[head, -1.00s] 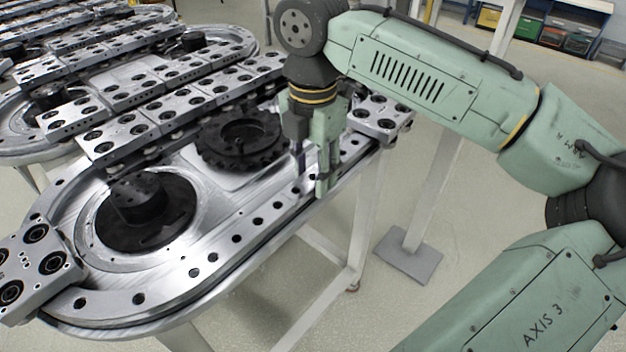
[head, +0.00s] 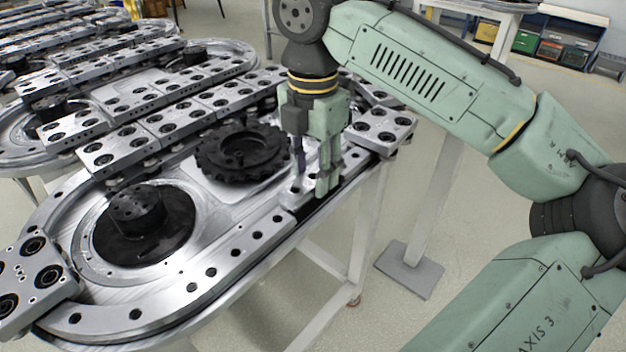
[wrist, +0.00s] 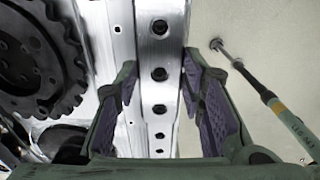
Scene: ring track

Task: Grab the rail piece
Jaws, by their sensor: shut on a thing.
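The rail piece is a bright metal strip with a row of dark round holes. It shows in the head view (head: 292,191) at the near right edge of the ring track (head: 230,256), partly hidden by my fingers. In the wrist view the rail piece (wrist: 160,48) runs lengthwise between the purple finger pads. My gripper (head: 318,188), also in the wrist view (wrist: 160,100), points down and is shut across it. The piece looks slightly raised, with a dark gap below it and a break from the neighbouring rail.
A black toothed wheel (head: 243,153) lies left of my gripper. A black hub (head: 135,212) stands in the track's near end. Carriage blocks stand at the right (head: 380,130) and lower left (head: 36,275). Open floor lies right of the track.

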